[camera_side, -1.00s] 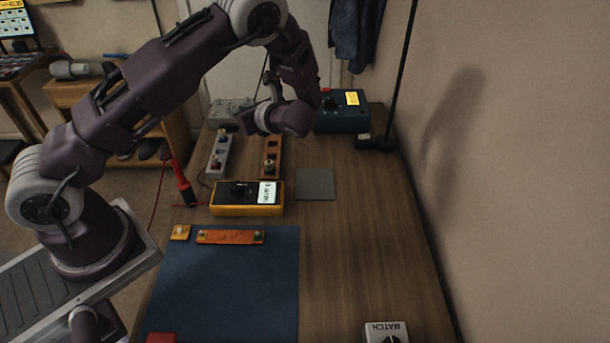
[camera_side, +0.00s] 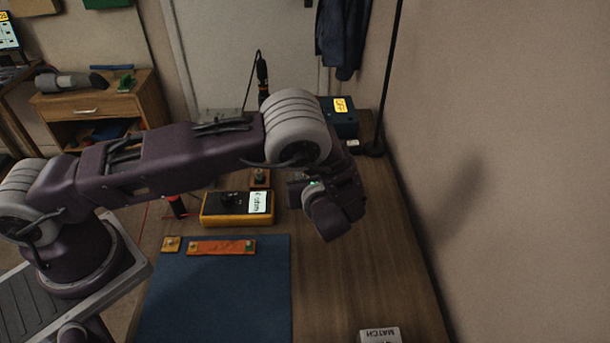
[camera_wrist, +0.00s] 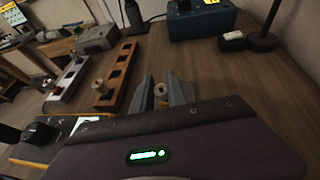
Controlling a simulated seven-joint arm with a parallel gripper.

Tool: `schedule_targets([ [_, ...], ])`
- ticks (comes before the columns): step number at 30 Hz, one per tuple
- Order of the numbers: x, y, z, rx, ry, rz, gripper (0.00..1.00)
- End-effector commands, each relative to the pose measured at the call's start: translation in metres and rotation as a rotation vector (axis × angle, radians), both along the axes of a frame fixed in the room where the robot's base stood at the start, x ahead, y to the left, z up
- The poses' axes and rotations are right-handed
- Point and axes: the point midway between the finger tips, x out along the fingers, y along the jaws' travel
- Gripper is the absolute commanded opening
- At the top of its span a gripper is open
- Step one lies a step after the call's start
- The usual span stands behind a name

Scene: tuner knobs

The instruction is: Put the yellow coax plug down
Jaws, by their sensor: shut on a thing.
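In the wrist view my gripper (camera_wrist: 166,94) is shut on a small, pale yellowish plug (camera_wrist: 160,90), which I take for the yellow coax plug. Its round end shows between the two grey fingers, and its lower part is hidden by my gripper's body. I cannot tell whether it touches the table. In the side view my wrist covers the fingers and the plug.
A brown wooden rack (camera_wrist: 121,76) with a plug in it stands left of my gripper, beside a pale rack (camera_wrist: 66,86). A yellow-edged meter (camera_side: 237,208) stands left of my wrist. A blue box (camera_wrist: 200,20) is behind. Open tabletop (camera_side: 375,270) lies to the right.

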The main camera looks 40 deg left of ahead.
Motion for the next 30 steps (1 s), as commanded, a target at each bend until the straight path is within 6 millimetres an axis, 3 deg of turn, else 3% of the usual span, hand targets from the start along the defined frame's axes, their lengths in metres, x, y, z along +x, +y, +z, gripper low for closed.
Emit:
schedule_targets([
  [10, 0.000, 0.000, -0.004, 0.000, 0.000, 0.000, 0.00],
  [11, 0.000, 0.000, -0.005, 0.000, 0.000, 0.000, 0.20],
  [14, 0.000, 0.000, -0.004, 0.000, 0.000, 0.000, 0.39],
  [24, 0.000, 0.000, 0.000, -0.001, -0.001, 0.000, 0.40],
  [30, -0.023, -0.035, 0.016, -0.002, -0.001, -0.006, 0.40],
])
